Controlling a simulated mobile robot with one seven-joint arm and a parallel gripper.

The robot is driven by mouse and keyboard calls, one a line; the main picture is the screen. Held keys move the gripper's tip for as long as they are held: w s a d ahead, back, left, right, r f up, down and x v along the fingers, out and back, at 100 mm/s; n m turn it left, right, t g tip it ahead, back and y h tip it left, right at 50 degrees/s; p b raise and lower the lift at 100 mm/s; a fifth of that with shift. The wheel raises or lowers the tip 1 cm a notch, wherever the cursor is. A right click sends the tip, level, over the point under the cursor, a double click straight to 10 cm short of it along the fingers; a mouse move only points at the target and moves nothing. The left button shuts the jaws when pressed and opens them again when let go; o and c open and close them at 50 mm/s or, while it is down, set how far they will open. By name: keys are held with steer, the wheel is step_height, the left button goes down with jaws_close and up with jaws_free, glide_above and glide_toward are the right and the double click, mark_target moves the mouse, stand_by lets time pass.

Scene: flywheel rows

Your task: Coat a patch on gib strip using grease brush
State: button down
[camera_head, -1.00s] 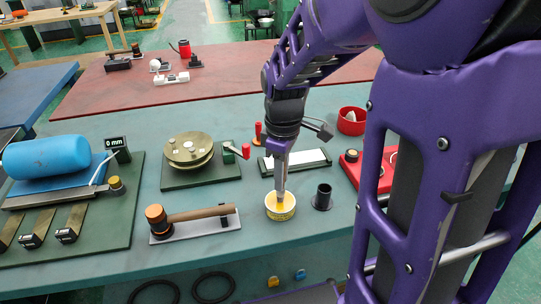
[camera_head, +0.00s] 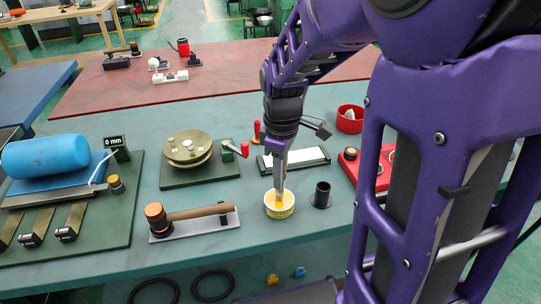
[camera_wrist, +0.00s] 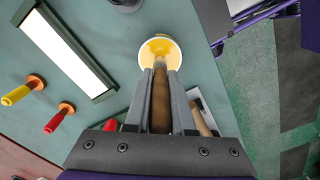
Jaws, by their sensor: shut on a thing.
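My gripper (camera_head: 280,180) points down over a round tin of yellow grease (camera_head: 279,212) near the front of the teal bench. It is shut on the grease brush, whose brown wooden handle (camera_wrist: 161,100) lies between the fingers in the wrist view. The brush's lower end reaches into the tin (camera_wrist: 145,57); whether the bristles touch its bottom I cannot tell. A long pale strip on a dark base (camera_head: 294,160), possibly the gib strip, lies just behind the tin. It also shows at upper left in the wrist view (camera_wrist: 66,48).
A black cup (camera_head: 322,195) stands close right of the tin. A mallet (camera_head: 190,213) on a holder lies to the left. A round brass plate device (camera_head: 188,150), a red bowl (camera_head: 350,120) and a red tray (camera_head: 350,172) are nearby. Bare bench lies between them.

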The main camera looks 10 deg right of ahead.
steer(key=shift+r+p, duration=2.9)
steer(key=shift+r, duration=0.55)
